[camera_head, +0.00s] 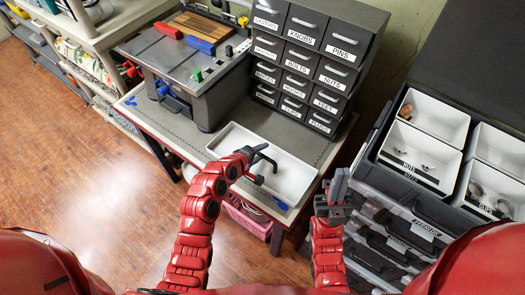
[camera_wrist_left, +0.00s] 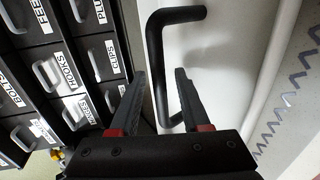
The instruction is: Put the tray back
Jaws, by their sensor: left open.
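A long white tray (camera_head: 292,172) lies on the workbench, below the dark drawer cabinet. My left gripper (camera_head: 260,164) is over the tray. In the left wrist view, my left gripper (camera_wrist_left: 145,88) is open, and a bent black handle (camera_wrist_left: 160,75) passes between its fingers without being clamped. The white surface of the tray (camera_wrist_left: 225,60) shows behind the handle. How the handle joins the tray is partly hidden by the gripper. My right gripper (camera_head: 334,190) is off the tray's right end, pointing up; its jaw opening is unclear.
The labelled drawer cabinet (camera_head: 310,65) stands behind the tray. A grey tool bench (camera_head: 192,62) is to its left on the workbench (camera_head: 140,112). A black organizer (camera_head: 400,185) with white bins is at right. A pink basket (camera_head: 246,218) sits under the bench. The floor at left is clear.

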